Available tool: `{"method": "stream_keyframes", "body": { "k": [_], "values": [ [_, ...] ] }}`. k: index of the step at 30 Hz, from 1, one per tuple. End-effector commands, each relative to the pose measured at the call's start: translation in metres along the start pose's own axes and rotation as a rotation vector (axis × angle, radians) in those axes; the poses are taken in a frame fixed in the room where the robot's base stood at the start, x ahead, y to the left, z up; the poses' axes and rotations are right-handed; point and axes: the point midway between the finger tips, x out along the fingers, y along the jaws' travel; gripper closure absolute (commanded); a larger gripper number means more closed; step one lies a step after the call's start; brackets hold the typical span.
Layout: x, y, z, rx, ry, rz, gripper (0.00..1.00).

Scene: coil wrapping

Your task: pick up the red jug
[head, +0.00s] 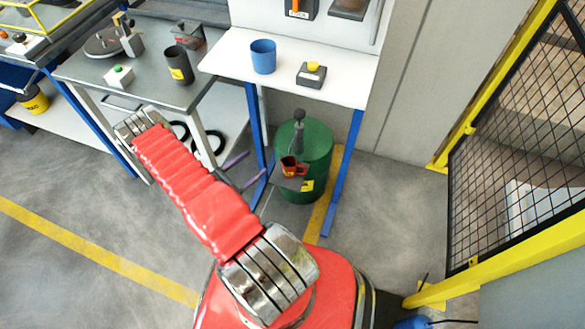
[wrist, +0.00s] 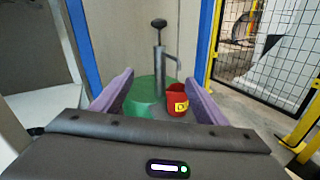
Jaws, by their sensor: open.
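The red jug (head: 288,167) is small, with a dark opening and a yellow label. In the head view it stands by the green drum (head: 316,150), at a dark ledge on the drum's near side. In the wrist view the jug (wrist: 175,97) shows ahead between my fingers, nearer the right one, below the pump spout. My gripper (wrist: 160,78) is open and empty, its purple fingers spread either side of the jug and pump. The jug's lower part is hidden by my right finger and gripper body. In the head view my arm hides much of my gripper.
A grey hand pump (head: 298,130) rises from the drum. A white table (head: 335,82) with blue legs stands over it, holding a blue cup (head: 263,56) and a button box (head: 311,74). A yellow-framed mesh fence (head: 510,130) is at right.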

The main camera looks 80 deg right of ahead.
Motion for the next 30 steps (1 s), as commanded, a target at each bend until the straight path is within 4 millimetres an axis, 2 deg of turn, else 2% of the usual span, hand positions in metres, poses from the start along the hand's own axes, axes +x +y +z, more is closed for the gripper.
{"method": "stream_keyframes", "body": {
  "k": [1, 6, 13, 18, 30],
  "values": [
    [0.004, -0.011, -0.013, -0.026, -0.005, 0.015, 0.34],
    [0.015, -0.040, -0.051, -0.090, -0.016, 0.075, 0.34],
    [0.021, -0.076, -0.091, -0.155, -0.015, 0.142, 0.34],
    [0.022, -0.085, -0.101, -0.170, -0.013, 0.162, 0.34],
    [0.025, -0.085, -0.101, -0.170, -0.013, 0.163, 0.34]
  ]
}}
